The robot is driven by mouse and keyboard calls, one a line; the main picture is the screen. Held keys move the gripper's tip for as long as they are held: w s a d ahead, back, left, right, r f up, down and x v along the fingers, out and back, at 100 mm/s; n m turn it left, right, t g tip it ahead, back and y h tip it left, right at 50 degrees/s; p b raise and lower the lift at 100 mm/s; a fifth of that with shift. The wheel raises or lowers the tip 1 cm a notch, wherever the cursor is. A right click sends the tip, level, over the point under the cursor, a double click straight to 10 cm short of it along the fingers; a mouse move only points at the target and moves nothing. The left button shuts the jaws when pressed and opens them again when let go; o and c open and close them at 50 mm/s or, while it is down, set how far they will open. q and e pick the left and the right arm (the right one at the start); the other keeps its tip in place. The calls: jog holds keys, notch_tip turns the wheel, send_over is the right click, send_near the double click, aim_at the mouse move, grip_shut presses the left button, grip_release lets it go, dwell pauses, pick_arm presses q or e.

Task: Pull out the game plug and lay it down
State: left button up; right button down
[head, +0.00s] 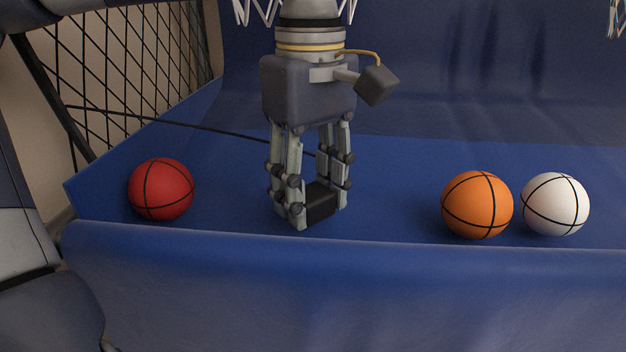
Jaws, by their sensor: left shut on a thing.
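My left gripper (318,209) points straight down in the middle of the head view. Its fingers are shut on a small black block, the game plug (321,203). The plug is low over the blue cloth bed of the basketball game, close behind its front edge; I cannot tell if it touches the cloth. A thin dark cable (215,129) runs from the netting at the left towards the gripper, and its end is hidden behind the fingers. No socket shows. My right gripper is not in view.
A red ball (161,189) lies left of the gripper. An orange ball (477,205) and a white ball (555,204) lie to the right. Black netting (140,65) stands at the left. The blue bed (400,185) is clear between gripper and orange ball.

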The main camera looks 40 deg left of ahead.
pick_arm(q)
jog(key=shift+w+f, duration=0.15)
jog(key=shift+f, duration=0.3)
jog(key=shift+s+a+r, duration=0.1)
jog(key=shift+s, duration=0.3)
jog(key=o, duration=1.5)
jog(key=shift+c, duration=0.2)
jog(key=shift+w, duration=0.2)
jog(key=shift+s+r, duration=0.1)
jog(key=shift+r, duration=0.1)
notch_tip(320, 180, up, 12)
jog(key=shift+f, duration=0.25)
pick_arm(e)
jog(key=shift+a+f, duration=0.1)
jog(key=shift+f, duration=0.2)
